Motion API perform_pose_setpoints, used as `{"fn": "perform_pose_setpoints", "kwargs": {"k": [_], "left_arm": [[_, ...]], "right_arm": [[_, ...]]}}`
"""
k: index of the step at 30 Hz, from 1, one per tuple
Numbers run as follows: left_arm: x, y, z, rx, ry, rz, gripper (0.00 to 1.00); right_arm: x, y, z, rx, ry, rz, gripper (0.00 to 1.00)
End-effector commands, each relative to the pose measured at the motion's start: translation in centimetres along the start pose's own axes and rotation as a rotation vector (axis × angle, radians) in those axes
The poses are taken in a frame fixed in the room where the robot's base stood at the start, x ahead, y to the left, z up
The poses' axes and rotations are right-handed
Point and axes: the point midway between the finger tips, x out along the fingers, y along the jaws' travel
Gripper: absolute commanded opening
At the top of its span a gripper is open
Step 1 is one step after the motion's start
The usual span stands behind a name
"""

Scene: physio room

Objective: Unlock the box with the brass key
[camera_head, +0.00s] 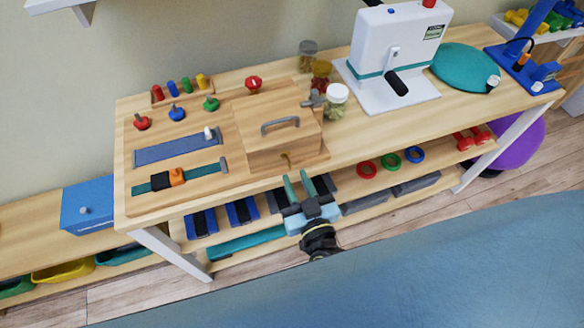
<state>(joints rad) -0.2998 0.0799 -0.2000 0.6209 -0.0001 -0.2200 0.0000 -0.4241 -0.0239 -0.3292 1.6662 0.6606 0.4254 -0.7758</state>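My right gripper (298,182) is in front of the table edge, just below and to the right of that piece. Its two teal fingers point at the box, stand apart and have nothing visible between them. My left gripper is out of view.
The board (222,185) also holds coloured knobs, pegs, a slide bolt and a strap. Jars (336,100) and a white machine (393,50) stand right of the box. Rings and dumbbells lie on the lower shelf. A blue padded surface (400,270) fills the foreground.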

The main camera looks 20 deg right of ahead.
Motion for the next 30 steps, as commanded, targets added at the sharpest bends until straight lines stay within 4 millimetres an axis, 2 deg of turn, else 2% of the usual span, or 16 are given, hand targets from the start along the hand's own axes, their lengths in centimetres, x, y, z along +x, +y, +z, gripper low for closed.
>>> {"fn": "perform_pose_setpoints", "kwargs": {"k": [3,7,18,24,30], "left_arm": [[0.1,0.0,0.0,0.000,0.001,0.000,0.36],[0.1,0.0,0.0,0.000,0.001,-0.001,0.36],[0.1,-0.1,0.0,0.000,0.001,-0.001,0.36],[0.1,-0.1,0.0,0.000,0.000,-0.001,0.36],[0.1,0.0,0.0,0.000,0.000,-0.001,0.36]], "right_arm": [[2.0,0.0,0.0,0.000,0.001,0.001,0.26],[3.2,0.0,0.0,0.000,0.001,0.001,0.26],[3.7,0.0,0.0,0.000,-0.002,0.000,0.26],[3.7,0.0,0.0,0.000,-0.001,0.000,0.01],[3.7,0.0,0.0,0.000,-0.001,0.000,0.00]]}}
